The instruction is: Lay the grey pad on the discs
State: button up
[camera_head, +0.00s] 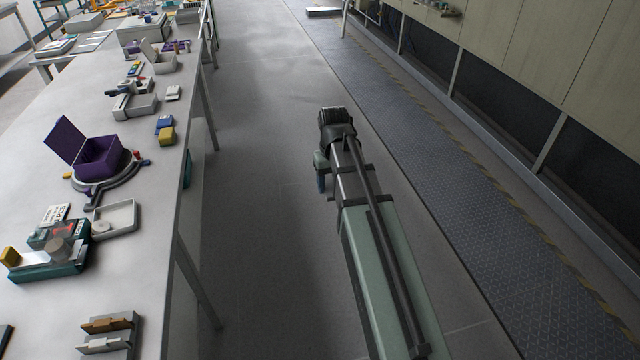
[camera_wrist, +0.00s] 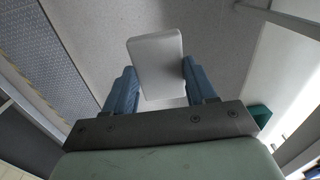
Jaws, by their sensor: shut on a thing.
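The grey pad (camera_wrist: 155,62) is a pale, flat, rounded rectangle in the wrist view, held between the two blue fingers of my gripper (camera_wrist: 159,80). In the head view my gripper (camera_head: 320,183) is over the aisle floor, right of the long table and apart from it. The pad is hidden or too small to tell there. On the table's near left, a teal fixture (camera_head: 45,270) bears a round brownish stack (camera_head: 60,248) that looks like the discs. Single discs cannot be told apart.
The long table (camera_head: 150,290) also holds a shallow white tray (camera_head: 115,218), an open purple box (camera_head: 97,158) and a rack with slats (camera_head: 108,335) at the front. The aisle floor (camera_head: 265,200) is clear. Cream furnace panels (camera_head: 560,60) stand along the right.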

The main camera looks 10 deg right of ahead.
jog(key=a+r+n, duration=0.4)
jog(key=a+n, duration=0.2)
jog(key=a, duration=1.4)
jog(key=a+r+n, duration=0.4)
jog(key=a+n, duration=0.3)
jog(key=a, duration=1.4)
jog(key=a+r+n, duration=0.4)
jog(key=a+n, duration=0.2)
jog(key=a, duration=1.4)
jog(key=shift+s+a+r, duration=0.25)
jog(key=shift+s+r, duration=0.05)
jog(key=shift+s, duration=0.15)
jog(key=shift+f, duration=0.2)
jog(key=shift+f, duration=3.15)
jog(key=shift+f, duration=0.4)
